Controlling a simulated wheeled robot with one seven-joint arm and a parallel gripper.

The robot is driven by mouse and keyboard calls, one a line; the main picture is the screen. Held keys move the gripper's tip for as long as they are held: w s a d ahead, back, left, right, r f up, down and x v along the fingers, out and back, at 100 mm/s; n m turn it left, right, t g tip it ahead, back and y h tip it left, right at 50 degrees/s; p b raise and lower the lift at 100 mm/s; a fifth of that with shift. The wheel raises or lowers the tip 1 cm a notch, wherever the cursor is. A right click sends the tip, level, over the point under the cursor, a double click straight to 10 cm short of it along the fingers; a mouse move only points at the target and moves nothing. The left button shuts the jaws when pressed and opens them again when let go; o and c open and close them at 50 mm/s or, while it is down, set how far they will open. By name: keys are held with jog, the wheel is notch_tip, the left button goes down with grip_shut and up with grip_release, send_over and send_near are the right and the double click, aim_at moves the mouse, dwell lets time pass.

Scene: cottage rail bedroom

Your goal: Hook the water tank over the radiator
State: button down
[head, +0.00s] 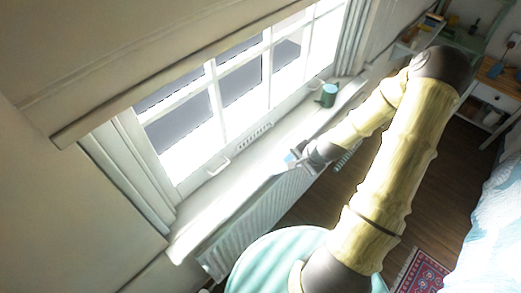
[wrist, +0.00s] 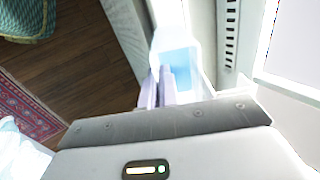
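The water tank (wrist: 182,62) is a pale, open container with light blue inside, in the upper middle of the wrist view. Only a small blue and white bit of it (head: 290,157) shows in the head view, beside my gripper. My gripper (wrist: 158,82) has its two pale fingers close together at the tank's near left edge, and they appear closed on its wall. In the head view my gripper (head: 297,158) is at the front edge of the window sill, above the radiator's far part. The white ribbed radiator (head: 250,222) runs below the sill. Whether the tank touches it is hidden.
The white window sill (head: 232,190) is mostly clear, with a teal mug (head: 328,95) farther along. A slotted vent (head: 255,136) is at the window's foot. Dark wooden floor (head: 428,165), a red rug (head: 415,272) and a bed (head: 490,225) lie to the right.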

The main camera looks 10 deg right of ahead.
jog(key=s+d+p, duration=0.1)
jog(key=s+d, duration=0.3)
jog(key=s, duration=0.2)
jog(key=shift+s+d, duration=0.2)
jog(key=shift+d, duration=0.1)
dwell(1.4)
